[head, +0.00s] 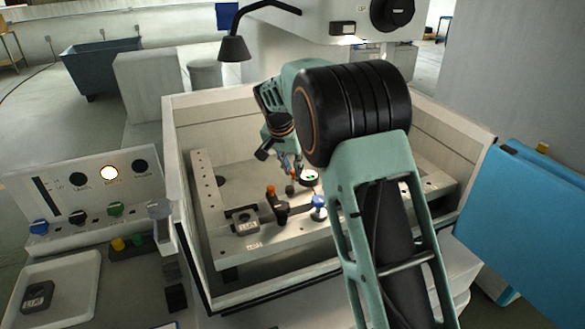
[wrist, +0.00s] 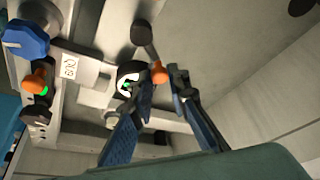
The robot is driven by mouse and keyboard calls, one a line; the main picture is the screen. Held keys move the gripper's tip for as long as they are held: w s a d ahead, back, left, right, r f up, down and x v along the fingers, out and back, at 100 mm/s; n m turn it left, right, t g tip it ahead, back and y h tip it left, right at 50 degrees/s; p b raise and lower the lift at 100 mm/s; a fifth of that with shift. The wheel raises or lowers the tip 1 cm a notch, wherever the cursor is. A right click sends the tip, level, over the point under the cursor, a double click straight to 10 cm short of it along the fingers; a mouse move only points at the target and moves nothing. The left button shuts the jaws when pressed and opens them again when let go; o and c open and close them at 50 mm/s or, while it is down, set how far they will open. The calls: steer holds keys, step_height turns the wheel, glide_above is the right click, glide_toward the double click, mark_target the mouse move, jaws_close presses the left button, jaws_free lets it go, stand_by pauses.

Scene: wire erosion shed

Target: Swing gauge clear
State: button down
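A round dial gauge with a white face and a green mark (wrist: 127,86) shows in the wrist view, just left of my fingertips. It also shows in the head view (head: 310,177), low in the tank beside my gripper. A small orange knob (wrist: 158,73) is by the gauge, between or just beyond my fingertips; I cannot tell if they touch it. My gripper (wrist: 164,84) is open, its two blue-padded fingers apart with a gap between them. In the head view my gripper (head: 294,170) points down into the tank, partly hidden by the arm.
A blue knob (head: 318,202) and an orange-topped clamp (head: 280,208) stand on the tank's work frame near a labelled block (head: 246,222). Tank walls (head: 188,215) enclose the area. A lamp (head: 234,48) hangs behind. A control panel (head: 95,190) is at left.

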steer(key=shift+a, duration=0.1)
stand_by(0.5)
steer(key=shift+s+a+n+g+y, duration=0.15)
steer(key=shift+a+n+y, duration=0.5)
steer(key=shift+n, duration=1.15)
steer(key=shift+s+a+n+g+y, duration=0.15)
steer(key=shift+a+n+y, duration=0.45)
steer(key=shift+n, duration=1.2)
steer(key=shift+s+a+n+y, duration=0.3)
steer(key=shift+n+y, duration=0.55)
steer(key=shift+n, duration=0.95)
steer(key=shift+w+a, duration=0.1)
steer(key=c, duration=1.9)
jaws_free()
steer(key=shift+r, duration=0.1)
